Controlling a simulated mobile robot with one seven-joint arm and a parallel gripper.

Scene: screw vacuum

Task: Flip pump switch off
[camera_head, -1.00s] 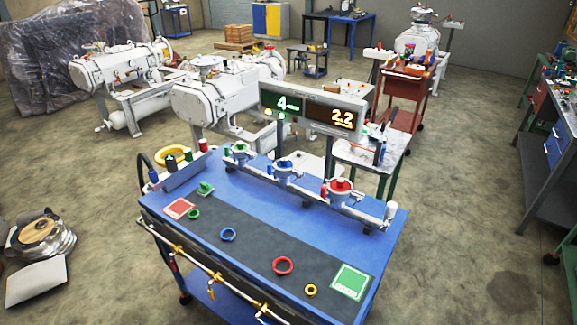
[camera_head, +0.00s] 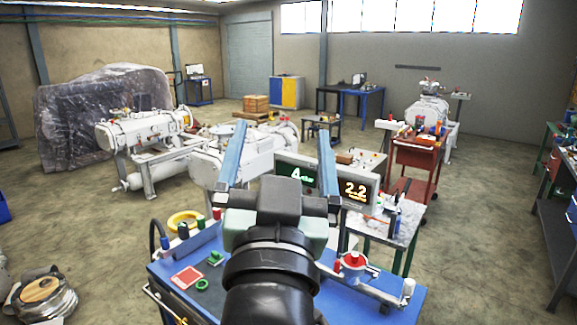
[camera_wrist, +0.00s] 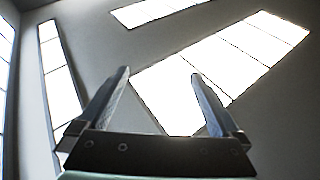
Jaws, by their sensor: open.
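The blue workbench (camera_head: 160,277) stands in front of me. A small green lever-like part (camera_head: 215,258) sits on its left side, close to a red square (camera_head: 187,277) and a green ring (camera_head: 202,285). A row of coloured knobs (camera_head: 200,222) stands at the bench's left back edge. I cannot tell which part is the pump switch. My gripper (camera_head: 281,130) is open and empty, raised above the bench with its fingers pointing up and away. In the wrist view, the fingers (camera_wrist: 160,73) are apart with only windows and wall beyond. My arm hides the bench's middle.
A display (camera_head: 357,190) reading 4 and 2.2 stands behind the bench, partly behind my fingers. A red-handled valve (camera_head: 352,262) is on the right side of the bench. White pump machines (camera_head: 140,135) stand further back left.

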